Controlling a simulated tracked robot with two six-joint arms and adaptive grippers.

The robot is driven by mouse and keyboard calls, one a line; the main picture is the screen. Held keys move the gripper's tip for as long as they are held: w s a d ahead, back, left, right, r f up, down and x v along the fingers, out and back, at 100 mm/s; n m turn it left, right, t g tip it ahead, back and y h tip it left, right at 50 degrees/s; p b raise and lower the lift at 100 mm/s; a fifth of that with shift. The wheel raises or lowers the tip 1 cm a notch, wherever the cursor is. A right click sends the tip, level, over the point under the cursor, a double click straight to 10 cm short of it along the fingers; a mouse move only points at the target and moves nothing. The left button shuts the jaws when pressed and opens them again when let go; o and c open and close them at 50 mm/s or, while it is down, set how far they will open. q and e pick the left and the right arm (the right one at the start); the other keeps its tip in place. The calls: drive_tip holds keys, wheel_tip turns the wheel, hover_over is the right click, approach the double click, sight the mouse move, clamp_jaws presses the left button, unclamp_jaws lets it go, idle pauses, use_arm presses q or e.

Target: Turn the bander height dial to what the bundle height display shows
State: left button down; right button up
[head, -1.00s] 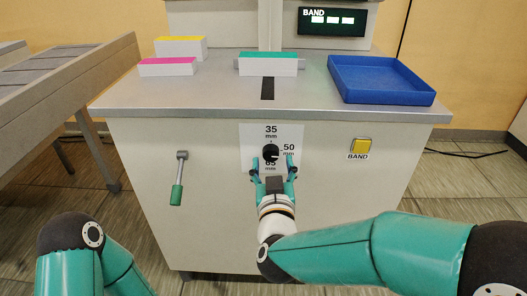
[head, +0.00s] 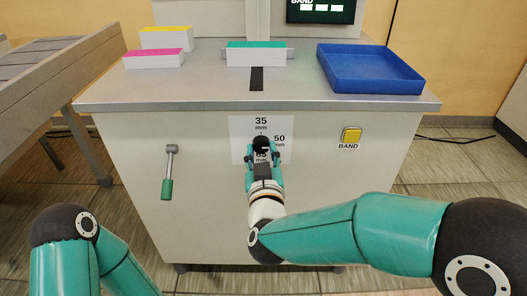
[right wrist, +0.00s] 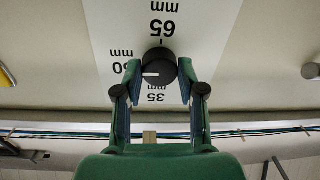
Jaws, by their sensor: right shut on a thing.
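The black bander height dial (head: 261,145) sits on a white panel (head: 238,128) on the cabinet front, marked 35 mm above, 50 mm to the right and 65 mm below. In the right wrist view the dial (right wrist: 159,67) appears upside down, its white line pointing left, roughly towards the 50 mark. My right gripper (head: 262,157) is shut on the dial, with a finger at each side. The display (head: 320,9) at the top is cut by the frame edge; its lit figures are too blurred to read. My left gripper is out of view.
A yellow BAND button (head: 351,134) is right of the dial, and a lever with a green handle (head: 167,188) hangs at the left. On the top stand a blue tray (head: 370,82) and teal (head: 256,54), pink (head: 153,58) and yellow-topped (head: 166,37) stacks.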

drive_tip(key=shift+n, duration=0.4)
drive_tip(key=o, duration=1.1)
drive_tip(key=s, duration=1.2)
drive_tip(key=shift+d, duration=0.4)
